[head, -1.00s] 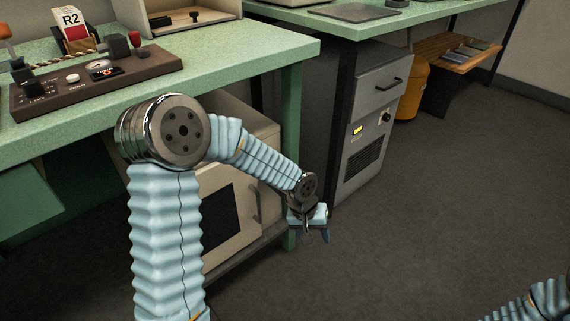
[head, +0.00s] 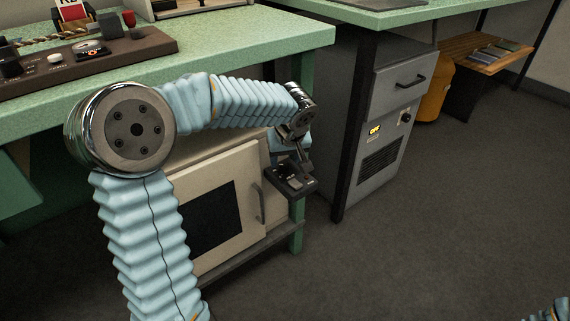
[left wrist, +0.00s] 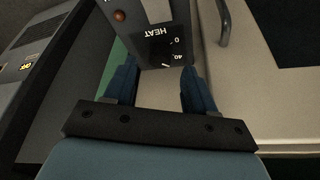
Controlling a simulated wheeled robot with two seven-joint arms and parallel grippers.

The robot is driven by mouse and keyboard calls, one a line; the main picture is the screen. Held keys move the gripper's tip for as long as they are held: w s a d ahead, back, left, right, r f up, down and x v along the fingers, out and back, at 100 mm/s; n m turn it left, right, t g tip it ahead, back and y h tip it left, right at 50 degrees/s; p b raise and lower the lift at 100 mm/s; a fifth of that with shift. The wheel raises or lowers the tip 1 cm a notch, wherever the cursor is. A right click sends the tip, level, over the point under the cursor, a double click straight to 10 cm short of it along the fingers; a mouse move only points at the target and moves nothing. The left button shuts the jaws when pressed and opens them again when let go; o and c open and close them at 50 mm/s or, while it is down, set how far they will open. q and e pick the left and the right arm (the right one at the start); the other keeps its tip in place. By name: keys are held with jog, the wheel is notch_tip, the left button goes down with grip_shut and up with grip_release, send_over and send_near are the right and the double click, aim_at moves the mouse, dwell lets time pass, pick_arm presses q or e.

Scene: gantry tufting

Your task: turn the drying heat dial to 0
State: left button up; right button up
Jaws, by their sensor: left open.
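The drying heat dial sits on a dark control box (head: 291,180) at the right end of the beige cabinet in the head view. In the left wrist view the box (left wrist: 150,28) appears upside down, with HEAT, 0 and 40 printed on it. The dark dial (left wrist: 160,50) is hard to make out; a short white mark shows at its lower edge, away from the 0. My left gripper (left wrist: 158,69) is open and empty, its blue fingers either side of the box's near end. In the head view the left gripper (head: 301,152) is just above the box, partly hidden. Contact is unclear.
The beige cabinet (head: 235,165) has a door handle (head: 259,203) close to the box. The green bench (head: 240,50) overhangs it and carries a brown control panel (head: 90,62). A grey cabinet (head: 385,130) with a lit OFF display stands right.

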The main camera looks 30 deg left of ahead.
aim_at(285, 165)
pick_arm(q)
jog(key=shift+x, duration=1.5)
jog(key=c, duration=1)
jog(key=shift+w+d+f+n+y+b, duration=0.15)
jog(key=shift+n+y+b, duration=0.15)
jog(key=shift+n+b, duration=0.75)
jog(key=shift+n+g+y+b, duration=0.3)
jog(key=shift+n+g+b, duration=0.3)
jog(key=shift+n+b, duration=0.5)
jog(key=shift+n+g, duration=0.3)
jog(key=shift+n, duration=0.55)
jog(key=n, duration=0.1)
jog(key=n+g, duration=0.1)
jog(key=shift+w+r+n, duration=0.1)
jog(key=shift+r+n, duration=0.15)
jog(key=shift+n, duration=0.15)
grip_shut()
jog(key=n+g+p, duration=0.1)
jog(key=n+g, duration=0.1)
jog(key=n, duration=0.2)
jog(key=shift+w+n, duration=0.1)
jog(key=shift+n, duration=0.3)
grip_release()
